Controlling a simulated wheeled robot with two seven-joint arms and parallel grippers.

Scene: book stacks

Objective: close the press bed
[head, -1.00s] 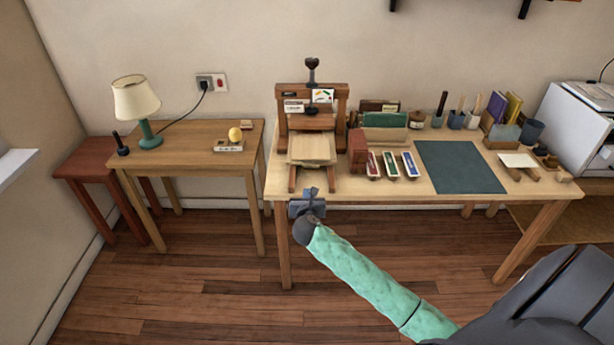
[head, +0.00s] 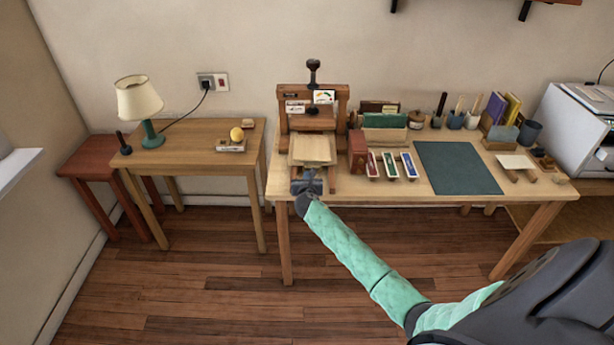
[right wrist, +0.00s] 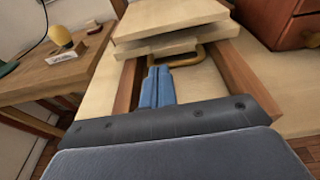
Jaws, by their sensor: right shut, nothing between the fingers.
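The wooden press (head: 312,103) stands at the left part of the long table, with a dark screw knob on top. Its pale press bed (head: 313,149) sticks out toward me on two wooden rails. In the right wrist view the bed (right wrist: 165,44) has a brass-coloured handle (right wrist: 190,60) at its front edge. My right gripper (head: 307,184) is at the front of the press, between the rails. Its blue fingers (right wrist: 158,84) are shut and empty, with their tips at or just before the handle; I cannot tell if they touch. My left gripper is out of view.
A red-brown box (head: 358,151) stands right of the press, beside several coloured ink trays (head: 391,165). A dark green mat (head: 458,168) lies farther right. A side table (head: 190,160) with a lamp (head: 140,108) stands left, across a gap.

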